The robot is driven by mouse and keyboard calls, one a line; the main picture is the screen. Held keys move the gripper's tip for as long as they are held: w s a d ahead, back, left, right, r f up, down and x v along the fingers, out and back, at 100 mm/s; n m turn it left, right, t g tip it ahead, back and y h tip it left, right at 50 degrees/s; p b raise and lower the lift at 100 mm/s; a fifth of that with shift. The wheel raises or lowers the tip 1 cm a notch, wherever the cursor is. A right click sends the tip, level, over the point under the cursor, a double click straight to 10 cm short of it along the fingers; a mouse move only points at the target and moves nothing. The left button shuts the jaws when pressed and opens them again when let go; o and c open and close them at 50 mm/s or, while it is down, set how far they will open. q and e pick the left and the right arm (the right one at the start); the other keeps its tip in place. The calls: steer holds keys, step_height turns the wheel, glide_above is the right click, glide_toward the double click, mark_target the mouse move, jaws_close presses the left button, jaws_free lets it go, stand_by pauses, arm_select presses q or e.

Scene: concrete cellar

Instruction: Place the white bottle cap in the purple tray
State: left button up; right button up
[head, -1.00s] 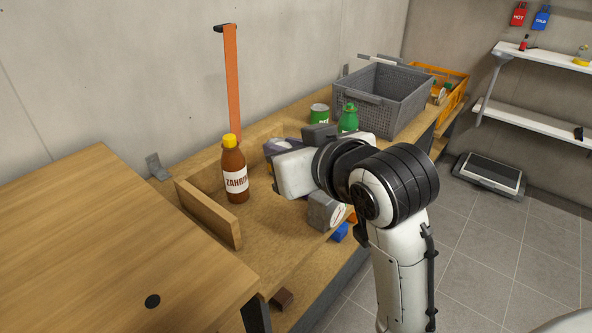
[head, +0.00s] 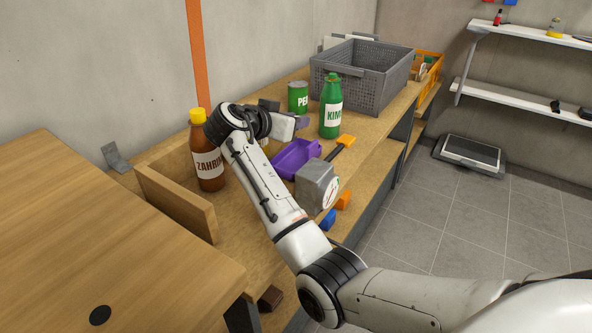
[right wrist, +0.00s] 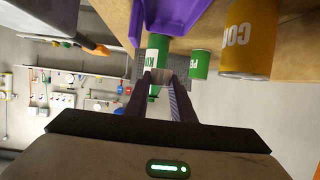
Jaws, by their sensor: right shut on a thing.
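I see no other white cap. My left gripper is not in view.
A brown bottle (head: 208,155) stands left of my right arm. A green bottle (head: 331,107), a green can (head: 298,97) and a grey crate (head: 345,85) stand behind the tray. A grey dial box (head: 316,186) sits in front. A yellow can (right wrist: 250,40) is close beside the gripper.

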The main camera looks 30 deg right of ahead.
mark_target(294, 164)
step_height(294, 164, down, 10)
steer(key=shift+w+d+f+b, duration=0.1)
steer(key=shift+f+b, duration=0.05)
steer(key=shift+b, duration=0.6)
steer(key=shift+f, duration=0.1)
steer(key=o, duration=0.7)
steer(key=shift+a+r, duration=0.2)
steer(key=p+v, duration=0.1)
steer(key=v, duration=0.6)
steer(key=shift+p, duration=0.35)
